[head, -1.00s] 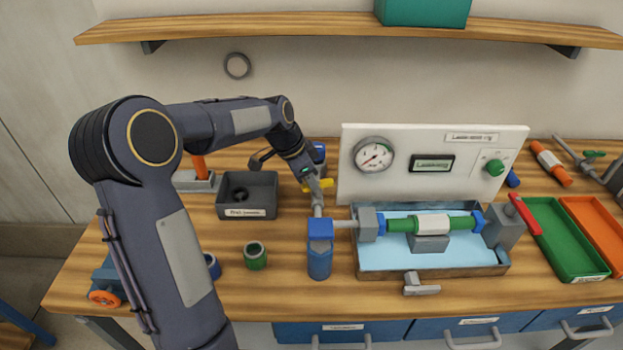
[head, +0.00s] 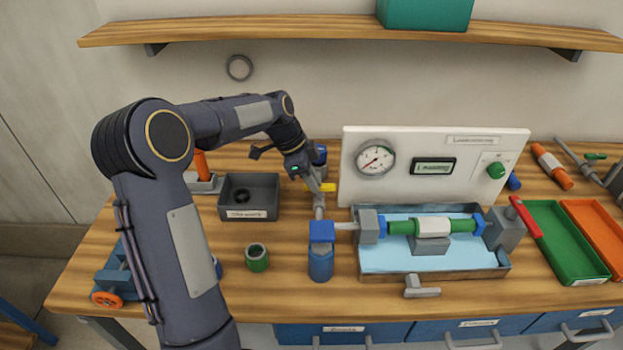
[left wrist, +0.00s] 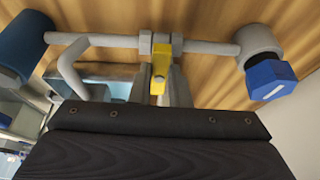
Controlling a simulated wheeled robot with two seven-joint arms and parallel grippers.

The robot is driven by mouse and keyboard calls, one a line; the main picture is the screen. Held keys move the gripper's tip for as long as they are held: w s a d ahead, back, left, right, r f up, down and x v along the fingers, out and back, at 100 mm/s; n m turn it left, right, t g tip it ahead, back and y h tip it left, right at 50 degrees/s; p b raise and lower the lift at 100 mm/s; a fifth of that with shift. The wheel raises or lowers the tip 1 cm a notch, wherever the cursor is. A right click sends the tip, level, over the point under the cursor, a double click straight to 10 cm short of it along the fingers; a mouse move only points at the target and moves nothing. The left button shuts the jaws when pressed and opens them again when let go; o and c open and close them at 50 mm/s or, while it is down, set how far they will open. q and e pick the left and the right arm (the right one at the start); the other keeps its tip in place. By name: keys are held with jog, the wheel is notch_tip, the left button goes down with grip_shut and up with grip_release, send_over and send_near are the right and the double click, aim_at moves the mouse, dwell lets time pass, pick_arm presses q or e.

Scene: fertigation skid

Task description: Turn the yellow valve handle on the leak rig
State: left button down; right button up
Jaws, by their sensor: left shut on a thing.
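The yellow valve handle (head: 326,187) is on the grey pipe left of the white gauge panel. In the left wrist view the yellow handle (left wrist: 160,72) points down from a collar on the horizontal grey pipe (left wrist: 110,41). My left gripper (head: 316,188) reaches down to it from the upper left and is shut on it; grey finger parts show beside the handle in the wrist view. The leak rig has a gauge panel (head: 510,150) with a dial, a small display and a green knob, above a light blue tray (head: 375,258). My right gripper is not in view.
A dark grey bin (head: 248,214) and a green cup (head: 257,259) stand left of the handle. A blue cylinder (head: 320,263) stands in front. Green (head: 570,262) and orange trays lie right. A shelf (head: 250,30) runs above.

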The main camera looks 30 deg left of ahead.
pick_arm(q)
jog(key=c, duration=1.4)
grip_release()
jog(key=shift+o, duration=0.2)
jog(key=v, duration=0.8)
jog(key=s+d+r+n+t, duration=0.25)
jog(key=s+d+n, duration=0.45)
jog(key=s, duration=0.6)
jog(key=s+d+f+n, duration=0.3)
jog(key=s+d, duration=0.1)
jog(key=s, duration=0.3)
jog(key=s+d+f+n, duration=0.3)
jog(key=s+d, duration=0.1)
jog(key=s, duration=0.3)
jog(key=shift+f+n+t, duration=0.3)
jog(key=shift+t, duration=0.15)
